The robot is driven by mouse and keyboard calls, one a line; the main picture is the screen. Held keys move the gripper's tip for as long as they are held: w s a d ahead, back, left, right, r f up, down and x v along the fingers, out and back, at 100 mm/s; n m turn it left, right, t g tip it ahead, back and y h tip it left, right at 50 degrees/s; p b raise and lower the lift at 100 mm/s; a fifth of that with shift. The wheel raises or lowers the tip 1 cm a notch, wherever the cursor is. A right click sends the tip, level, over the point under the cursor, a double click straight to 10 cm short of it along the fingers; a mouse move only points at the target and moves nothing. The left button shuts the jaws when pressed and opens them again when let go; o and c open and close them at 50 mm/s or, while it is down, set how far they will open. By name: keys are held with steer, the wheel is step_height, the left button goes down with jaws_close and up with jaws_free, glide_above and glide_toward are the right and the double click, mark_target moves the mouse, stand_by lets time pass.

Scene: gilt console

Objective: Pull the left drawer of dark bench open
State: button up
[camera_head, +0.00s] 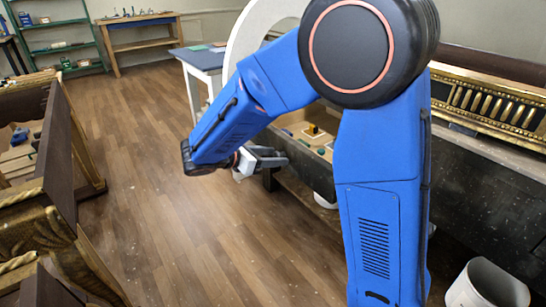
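The dark bench (490,190) stands along the right side, largely hidden behind my blue arm. Its left drawer (306,168) sticks out toward the left, with its pale inside and small yellow, black and green items showing from above. My gripper (275,158) is at the outer end of this drawer, at about the height of its front. The fingers are small, dark and seen from the side. I cannot tell whether they are closed on a handle, and no handle shows clearly.
A gilt console piece (490,105) lies on the bench top. A white bin (487,285) stands on the floor at lower right. Carved gilt furniture (62,225) stands at left. A blue-grey table (203,58) is behind. Wooden floor between is clear.

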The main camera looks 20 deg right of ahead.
steer(key=v, duration=1.7)
steer(key=shift+a, duration=0.2)
